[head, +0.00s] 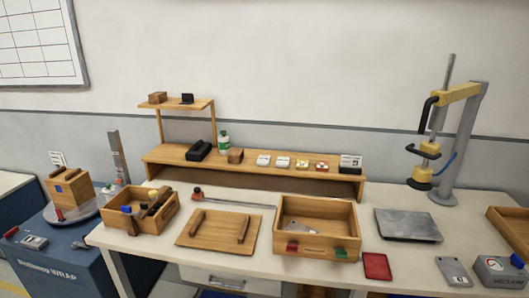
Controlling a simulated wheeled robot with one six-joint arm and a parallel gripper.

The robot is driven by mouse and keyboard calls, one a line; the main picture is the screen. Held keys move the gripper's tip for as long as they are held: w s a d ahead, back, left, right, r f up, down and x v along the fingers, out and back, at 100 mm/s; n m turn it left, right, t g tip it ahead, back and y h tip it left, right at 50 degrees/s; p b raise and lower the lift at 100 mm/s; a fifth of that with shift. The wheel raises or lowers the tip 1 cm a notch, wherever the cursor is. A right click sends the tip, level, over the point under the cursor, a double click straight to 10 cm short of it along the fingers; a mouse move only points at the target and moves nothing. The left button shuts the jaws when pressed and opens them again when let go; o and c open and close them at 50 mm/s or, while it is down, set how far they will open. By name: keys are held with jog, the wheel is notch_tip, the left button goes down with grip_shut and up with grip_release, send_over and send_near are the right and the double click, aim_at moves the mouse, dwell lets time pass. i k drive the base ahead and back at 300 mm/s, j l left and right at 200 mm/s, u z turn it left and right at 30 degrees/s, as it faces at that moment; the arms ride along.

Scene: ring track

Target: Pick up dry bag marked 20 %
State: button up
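Several small packets lie in a row on the wooden shelf at the back of the workbench. From left to right they are a white packet (263,160), another white packet (282,162), a yellowish packet (301,164) and a red and white packet (321,166). Their marks are too small to read, so I cannot tell which, if any, is the dry bag marked 20 %. My gripper is not in view.
A wooden box (345,218) and a lid with two bars (218,231) stand in front of the wooden shelf (252,175). A tool tray (133,225) is left. A grey plate (407,225) and a clamp stand (442,197) are right. Bare bench shows between them.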

aim_at(262, 160)
jog(key=i+j+z, duration=0.1)
jog(key=i+j, duration=0.45)
jog(key=i+j+z, duration=0.1)
jog(key=i+j, duration=0.4)
jog(key=i+j+z, duration=0.15)
jog(key=i+j, duration=0.35)
jog(key=j, duration=0.2)
